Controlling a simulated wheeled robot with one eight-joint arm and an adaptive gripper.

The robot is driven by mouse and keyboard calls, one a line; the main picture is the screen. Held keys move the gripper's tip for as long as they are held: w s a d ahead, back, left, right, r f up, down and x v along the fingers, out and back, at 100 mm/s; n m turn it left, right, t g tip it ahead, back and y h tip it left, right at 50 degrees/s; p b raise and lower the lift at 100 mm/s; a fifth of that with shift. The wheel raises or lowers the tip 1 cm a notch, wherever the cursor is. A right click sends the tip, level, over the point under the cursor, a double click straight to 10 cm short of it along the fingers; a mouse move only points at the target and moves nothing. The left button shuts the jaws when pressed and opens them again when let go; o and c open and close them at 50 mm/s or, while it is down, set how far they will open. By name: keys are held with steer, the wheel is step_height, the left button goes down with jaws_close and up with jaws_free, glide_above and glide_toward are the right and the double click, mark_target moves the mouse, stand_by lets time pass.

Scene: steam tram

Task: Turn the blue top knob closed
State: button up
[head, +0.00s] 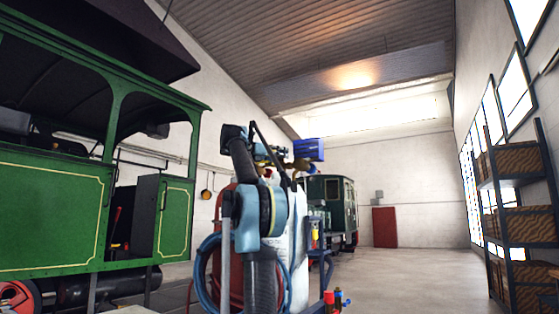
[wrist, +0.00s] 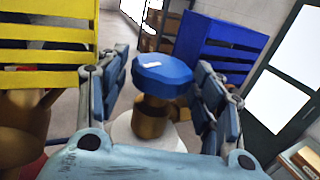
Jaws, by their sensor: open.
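The blue top knob (wrist: 163,76) sits on a brass valve (wrist: 150,117) above a white cylinder (wrist: 128,133) in the wrist view. My gripper (wrist: 163,69) is open, with one finger to the left of the knob and one to the right. The knob is between the fingers; the right finger is very close to it, and I cannot tell if it touches. In the head view the white cylinder (head: 298,240) stands partly behind my arm, and the knob cannot be made out clearly there.
A yellow slatted piece (wrist: 45,45) is at left and a blue slatted crate (wrist: 220,45) behind right in the wrist view. A red cylinder (head: 222,240) and blue hose (head: 203,265) are beside my arm.

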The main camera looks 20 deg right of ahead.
steer(key=shift+x, duration=0.85)
steer(key=c, duration=0.8)
steer(key=shift+w+g, duration=0.1)
steer(key=shift+g, duration=0.2)
steer(key=shift+m+g, duration=0.6)
steer(key=shift+r+m+g+h, duration=0.1)
steer(key=shift+m+g+h, duration=0.2)
steer(key=shift+m+g, duration=1.25)
steer(key=shift+g, duration=0.95)
